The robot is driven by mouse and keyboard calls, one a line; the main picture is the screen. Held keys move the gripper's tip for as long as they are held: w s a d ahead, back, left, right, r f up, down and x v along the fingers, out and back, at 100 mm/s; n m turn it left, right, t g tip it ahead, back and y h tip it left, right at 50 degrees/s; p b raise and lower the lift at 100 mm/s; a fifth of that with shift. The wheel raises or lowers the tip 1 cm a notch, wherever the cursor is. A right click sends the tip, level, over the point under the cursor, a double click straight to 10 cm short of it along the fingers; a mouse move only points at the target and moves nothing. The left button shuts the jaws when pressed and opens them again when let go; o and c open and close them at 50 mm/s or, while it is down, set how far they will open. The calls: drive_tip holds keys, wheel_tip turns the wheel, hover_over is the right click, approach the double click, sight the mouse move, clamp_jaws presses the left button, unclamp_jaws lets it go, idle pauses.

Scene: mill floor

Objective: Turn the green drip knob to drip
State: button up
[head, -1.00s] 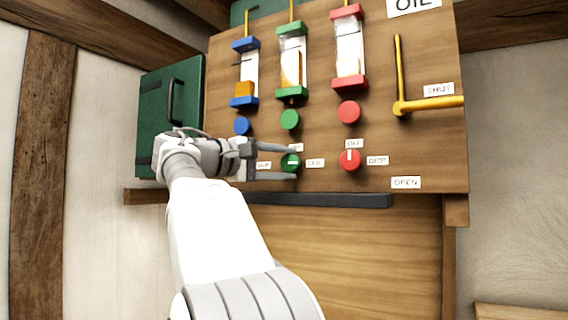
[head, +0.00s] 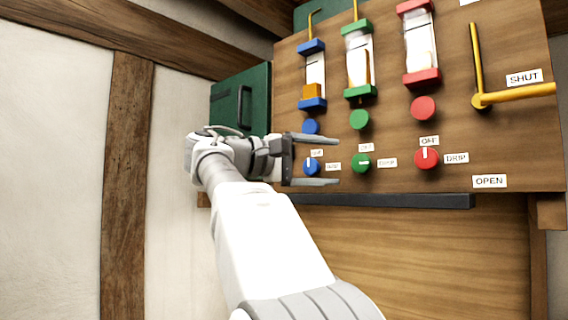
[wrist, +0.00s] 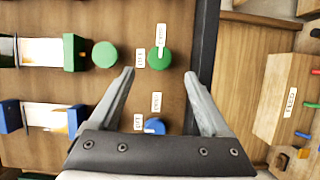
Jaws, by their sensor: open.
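The green drip knob (head: 361,162) sits on the wooden oil panel (head: 505,120), between the blue and red knobs. Its white pointer mark lies level, toward the DRIP label (head: 387,163) on its right. My gripper (head: 336,160) is open and empty, with its fingertips left of the green knob in the head view and the blue knob (head: 312,165) showing between its fingers. In the wrist view the green knob (wrist: 159,58) lies just beyond the fingertips (wrist: 160,73), apart from them, its mark toward the DRIP label (wrist: 161,36). The OFF label (head: 366,147) is above it.
The red knob (head: 427,158) points up to its OFF label. Round buttons and glass oilers stand above the knobs. A yellow lever (head: 515,94) is at right, near the SHUT label. A dark ledge (head: 400,201) runs below the knobs. A green box (head: 240,103) is at left.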

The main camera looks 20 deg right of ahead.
drive_tip(key=a, duration=1)
drive_tip(key=shift+a, duration=0.1)
drive_tip(key=s+d+f+n+t+y, duration=0.2)
drive_tip(key=f+y, duration=0.2)
drive_tip(key=f, duration=0.5)
drive_tip(key=s+d+f+n+t+y, duration=0.2)
drive_tip(key=f+t+y, duration=0.15)
drive_tip(key=f, duration=0.65)
drive_tip(key=s+a+f+m+y, duration=0.1)
drive_tip(key=s+a+f+y, duration=0.2)
drive_tip(key=f, duration=0.5)
drive_tip(key=s+a+f+m+y+b, duration=0.1)
drive_tip(key=s+a+f+y, duration=0.3)
drive_tip(key=f, duration=0.5)
drive_tip(key=s+a+f+m+y, duration=0.1)
drive_tip(key=s+a+f+y, duration=0.2)
drive_tip(key=s+a+f, duration=0.3)
wheel_tip(320, 180, down, 4)
drive_tip(key=s, duration=0.3)
drive_tip(key=shift+a+r+m+b, duration=0.25)
drive_tip(key=shift+m+b, duration=0.15)
drive_tip(key=shift+y, duration=0.25)
